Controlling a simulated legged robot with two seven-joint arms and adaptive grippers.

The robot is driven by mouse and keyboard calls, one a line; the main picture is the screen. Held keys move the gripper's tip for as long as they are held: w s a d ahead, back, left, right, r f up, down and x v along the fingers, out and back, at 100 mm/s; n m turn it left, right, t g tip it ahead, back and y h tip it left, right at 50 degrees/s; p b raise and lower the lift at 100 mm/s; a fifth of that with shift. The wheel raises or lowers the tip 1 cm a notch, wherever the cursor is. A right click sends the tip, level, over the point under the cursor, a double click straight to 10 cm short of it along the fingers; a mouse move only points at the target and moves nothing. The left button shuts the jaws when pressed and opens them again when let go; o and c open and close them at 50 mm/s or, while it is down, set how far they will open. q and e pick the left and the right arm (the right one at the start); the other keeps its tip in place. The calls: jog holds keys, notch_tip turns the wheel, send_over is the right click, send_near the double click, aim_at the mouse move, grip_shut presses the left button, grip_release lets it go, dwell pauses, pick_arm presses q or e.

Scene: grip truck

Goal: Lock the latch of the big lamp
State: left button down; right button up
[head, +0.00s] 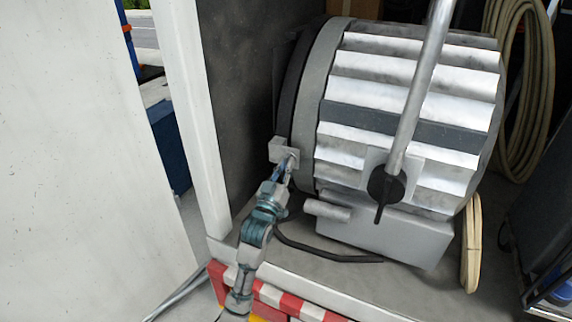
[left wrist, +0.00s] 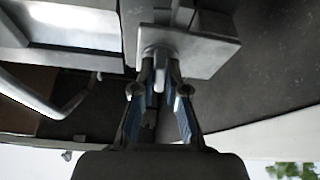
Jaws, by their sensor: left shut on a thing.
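The big lamp (head: 400,110) is a large grey ribbed drum lying on its side, with a dark rim at its left end. Its latch (head: 284,152) is a small light grey block at the left rim. The latch also shows in the left wrist view (left wrist: 200,55), as a grey plate with a short round pin. My left gripper (head: 290,165) reaches up from below, its fingers shut on the latch pin (left wrist: 158,75). The fingertips partly hide the pin. My right gripper is in neither view.
A metal pole (head: 420,80) slants up in front of the lamp. A coiled hose (head: 530,90) hangs behind at the right. A dark wall (head: 235,90) stands close left of the latch. A red and white striped edge (head: 290,303) runs along the front.

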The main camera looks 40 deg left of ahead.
pick_arm(q)
jog(key=shift+a+r+m+h, duration=0.15)
jog(key=shift+m+h, duration=0.45)
jog(key=shift+m, duration=0.7)
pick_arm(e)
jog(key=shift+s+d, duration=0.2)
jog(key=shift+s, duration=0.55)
pick_arm(q)
jog(key=shift+s+r, duration=0.1)
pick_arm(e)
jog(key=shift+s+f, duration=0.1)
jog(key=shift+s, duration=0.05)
pick_arm(q)
jog(key=c, duration=1.4)
grip_release()
jog(key=shift+c, duration=0.2)
jog(key=shift+o, duration=1.2)
jog(key=shift+a, duration=0.2)
jog(key=v, duration=1.2)
jog(key=shift+f, duration=0.4)
jog(key=shift+f, duration=0.15)
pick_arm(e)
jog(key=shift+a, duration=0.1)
